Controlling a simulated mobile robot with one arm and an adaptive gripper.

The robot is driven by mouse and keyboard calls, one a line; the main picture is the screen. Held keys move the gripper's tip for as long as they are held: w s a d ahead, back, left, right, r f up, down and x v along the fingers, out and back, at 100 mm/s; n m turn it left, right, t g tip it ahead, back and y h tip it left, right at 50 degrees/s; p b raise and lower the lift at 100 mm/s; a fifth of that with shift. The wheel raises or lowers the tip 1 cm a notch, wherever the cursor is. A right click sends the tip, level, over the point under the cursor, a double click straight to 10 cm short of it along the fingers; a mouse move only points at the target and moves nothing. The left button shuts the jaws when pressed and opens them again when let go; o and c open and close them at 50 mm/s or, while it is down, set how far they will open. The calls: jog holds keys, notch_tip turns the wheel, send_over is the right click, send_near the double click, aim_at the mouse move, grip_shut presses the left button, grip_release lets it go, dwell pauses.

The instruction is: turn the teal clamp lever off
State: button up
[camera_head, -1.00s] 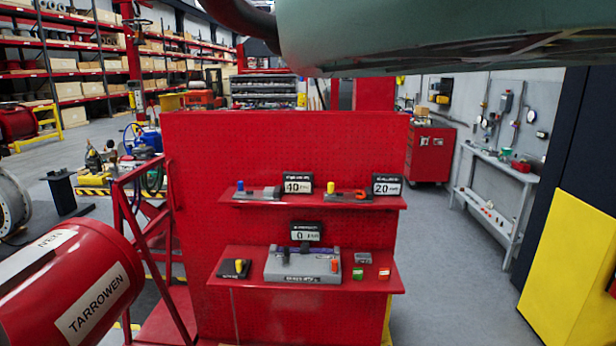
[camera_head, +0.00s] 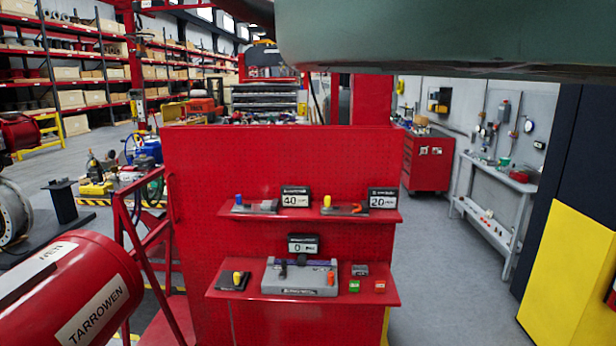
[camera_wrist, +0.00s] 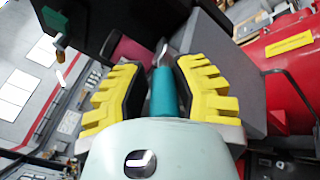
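A teal cylinder-shaped handle with a silver hooked tip, which looks like the teal clamp lever (camera_wrist: 164,88), stands between the fingers in the wrist view. Its lower end is hidden behind my pale gripper body. My gripper (camera_wrist: 158,72) has yellow ribbed fingers with dark inner pads, spread on both sides of the handle. A narrow gap shows on the left of the handle; whether the right pad touches it I cannot tell. Neither my gripper nor a teal lever can be made out in the head view.
A red pegboard (camera_head: 285,165) bears two shelves with small devices and readouts, including a grey block (camera_head: 301,280). A yellow panel (camera_head: 570,275) is at the right. Grey floor is clear between board and bench.

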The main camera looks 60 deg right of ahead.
jog(key=o, duration=0.4)
jog(key=shift+f, duration=0.1)
jog(key=shift+o, duration=0.2)
jog(key=shift+s+d, duration=0.1)
jog(key=shift+d, duration=0.4)
jog(key=v, duration=1.1)
jog(key=shift+s, duration=0.15)
